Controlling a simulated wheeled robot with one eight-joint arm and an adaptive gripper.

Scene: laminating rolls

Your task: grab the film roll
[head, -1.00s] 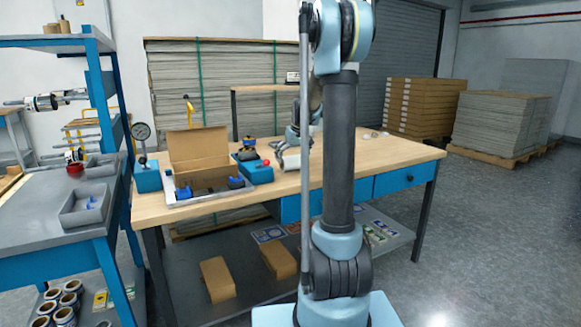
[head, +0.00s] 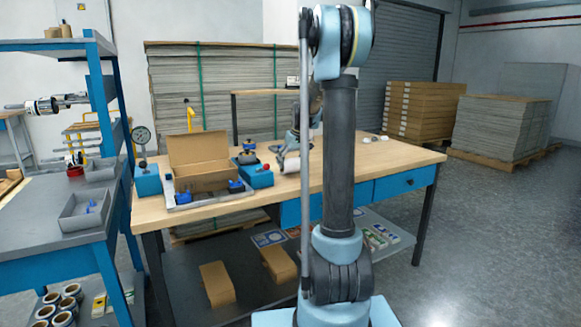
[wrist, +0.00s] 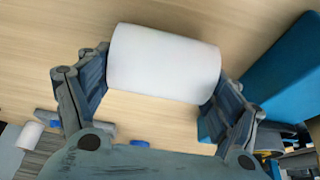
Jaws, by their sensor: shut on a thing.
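The film roll (wrist: 165,63) is a plain white cylinder, lying crosswise near the top middle of the wrist view. My gripper (wrist: 162,80) is shut on it, with one dark finger at each end of the roll. In the head view my gripper (head: 290,147) is over the back part of the wooden table, partly behind my arm. The white roll (head: 291,165) shows small below the fingers. I cannot tell whether the roll touches the table top.
A blue fixture (head: 256,177) with a red knob stands left of the roll in the head view. An open cardboard box (head: 200,150), a dial gauge (head: 141,136) and a blue-framed shelf (head: 108,125) are farther left.

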